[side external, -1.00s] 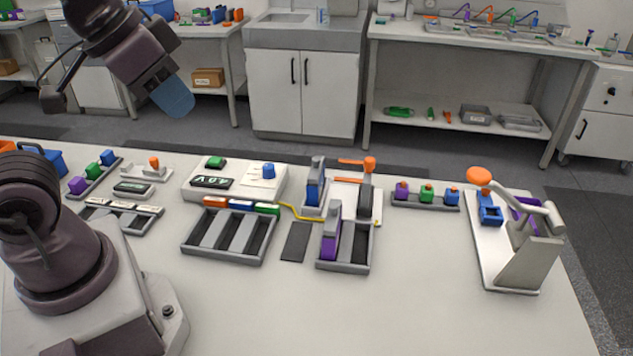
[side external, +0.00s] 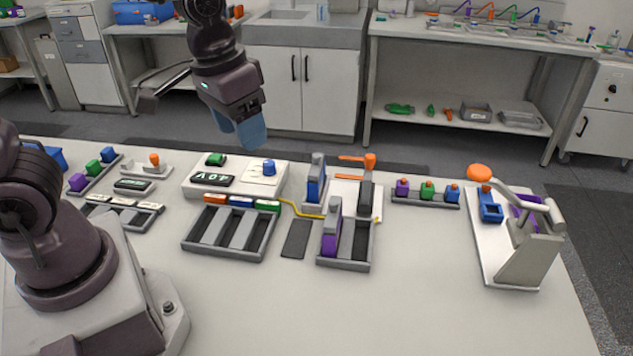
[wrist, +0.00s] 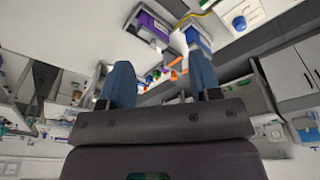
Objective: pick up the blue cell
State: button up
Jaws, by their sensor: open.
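The blue cell (side external: 314,190), with a grey top, stands upright in a small grey holder behind the central tray. It also shows in the wrist view (wrist: 197,42), near the tip of the finger on the right. My gripper (side external: 243,140) has blue fingers and hangs in the air, well above the bench, to the left of and higher than the blue cell. In the wrist view the two fingers (wrist: 161,66) are spread apart with nothing between them. A purple cell (side external: 331,240) stands in the left slot of the central tray (side external: 343,267).
A three-slot tray (side external: 222,257) with coloured tabs lies left of the dark pad (side external: 297,240). Behind it is a white box with a display and a blue knob (side external: 268,167). An orange-handled lever fixture (side external: 370,165) stands right of the cell. The front bench is clear.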

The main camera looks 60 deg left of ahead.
jog(key=w+a+f+n+y, duration=0.3)
jog(key=w+a+f+n, duration=0.2)
jog(key=w+f, duration=0.65)
jog(key=n+t, duration=0.1)
jog(key=n, duration=0.1)
send_near(317, 164)
jog(key=shift+n, duration=0.4)
jog(key=x, duration=0.6)
jog(key=shift+a+f, duration=0.15)
jog(key=shift+f, duration=0.2)
jog(key=shift+a+x, duration=0.2)
jog(key=shift+x, duration=2.4)
jog(key=shift+w+r, duration=0.15)
jog(key=shift+w, duration=0.1)
grip_shut()
